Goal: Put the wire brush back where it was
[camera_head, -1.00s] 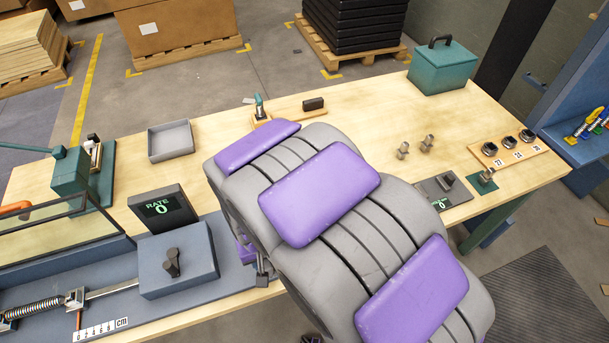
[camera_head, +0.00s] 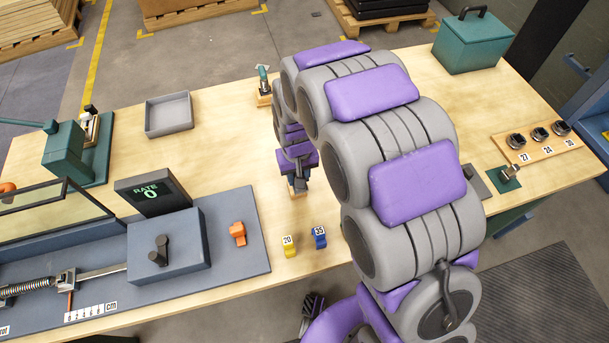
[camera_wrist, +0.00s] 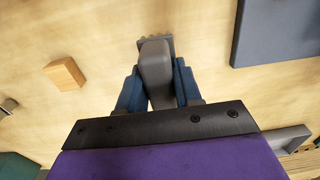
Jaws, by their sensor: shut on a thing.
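In the wrist view my gripper (camera_wrist: 157,84) is shut on a grey tapered thing (camera_wrist: 155,68) with a jagged grey edge at its far end, which looks like the wire brush. It is held over the bare wooden bench; whether it touches the top I cannot tell. In the head view my gripper (camera_head: 299,183) is small and partly hidden by my arm, right of the scale's blue-grey base. A small wooden block (camera_wrist: 65,73) sits to the gripper's left in the wrist view.
A grey tray (camera_head: 169,114) and a teal-handled tool on a wooden stand (camera_head: 264,86) are at the back. Yellow (camera_head: 289,246) and blue (camera_head: 319,238) numbered pieces lie near the front edge. A teal box (camera_head: 474,42) stands back right. My arm hides mid-bench.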

